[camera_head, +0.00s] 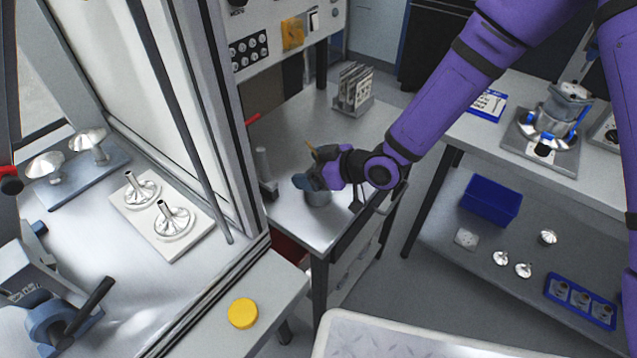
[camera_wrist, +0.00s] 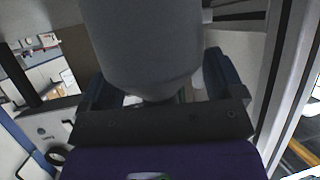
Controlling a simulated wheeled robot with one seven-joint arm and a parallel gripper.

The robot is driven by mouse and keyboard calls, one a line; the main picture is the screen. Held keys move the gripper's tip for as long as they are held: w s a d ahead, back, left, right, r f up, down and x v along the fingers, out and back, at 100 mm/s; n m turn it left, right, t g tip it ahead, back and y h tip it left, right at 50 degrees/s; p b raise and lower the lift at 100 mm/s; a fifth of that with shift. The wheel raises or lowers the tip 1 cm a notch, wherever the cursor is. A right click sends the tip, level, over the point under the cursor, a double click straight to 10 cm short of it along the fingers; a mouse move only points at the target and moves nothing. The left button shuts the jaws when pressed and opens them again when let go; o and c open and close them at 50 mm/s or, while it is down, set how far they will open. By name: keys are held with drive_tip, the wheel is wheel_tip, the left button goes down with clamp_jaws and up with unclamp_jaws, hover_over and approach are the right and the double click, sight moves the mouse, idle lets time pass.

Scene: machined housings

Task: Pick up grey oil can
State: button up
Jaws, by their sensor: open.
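The grey oil can (camera_head: 319,197) stands on the small workbench (camera_head: 290,225) in the middle of the head view, mostly hidden behind my gripper (camera_head: 312,181). In the wrist view the grey can body (camera_wrist: 140,45) fills the upper middle, very close. My gripper (camera_wrist: 155,90) is open, with one blue finger on each side of the can. I cannot tell whether the fingers touch it. A thin yellowish spout-like piece shows just above the gripper in the head view.
A rack of upright plates (camera_head: 354,90) stands behind on the same bench. A dark rail runs along the bench's right edge. The glazed machine enclosure (camera_head: 215,120) is close on the left. A yellow disc (camera_head: 242,313) lies on the front ledge. A blue bin (camera_head: 491,199) sits at right.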

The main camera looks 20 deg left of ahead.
drive_tip(key=c, duration=1.2)
drive_tip(key=shift+s, duration=0.1)
drive_tip(key=shift+d, duration=0.1)
